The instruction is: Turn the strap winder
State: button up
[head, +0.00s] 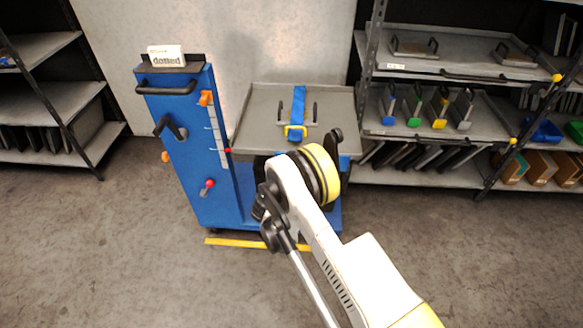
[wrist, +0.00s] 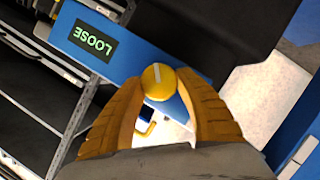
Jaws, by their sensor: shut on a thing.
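The strap winder (wrist: 158,80) is a round yellow knob with a white line on its face, in the middle of the wrist view. My gripper (wrist: 161,88) has its two ribbed orange fingers shut on the knob, one at each side. A display (wrist: 92,40) beside the knob on the blue edge reads "LOOSE", upside down. In the head view a blue strap (head: 298,103) with a yellow buckle (head: 295,132) lies over the grey tray top (head: 254,124) of a blue cart. My arm's wrist hides the winder and my fingertips there.
The cart's blue upright panel (head: 187,150) carries handles, hooks and a red-tipped lever (head: 208,187). A box (head: 166,55) sits on top. Shelving racks stand at left and right. A yellow strip (head: 257,243) lies on the floor before the cart. The floor at left is clear.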

jog(key=shift+n+h, duration=0.5)
jog(key=shift+n, duration=0.3)
jog(key=o, duration=1.2)
notch_tip(320, 180, up, 10)
jog(key=shift+f, duration=0.1)
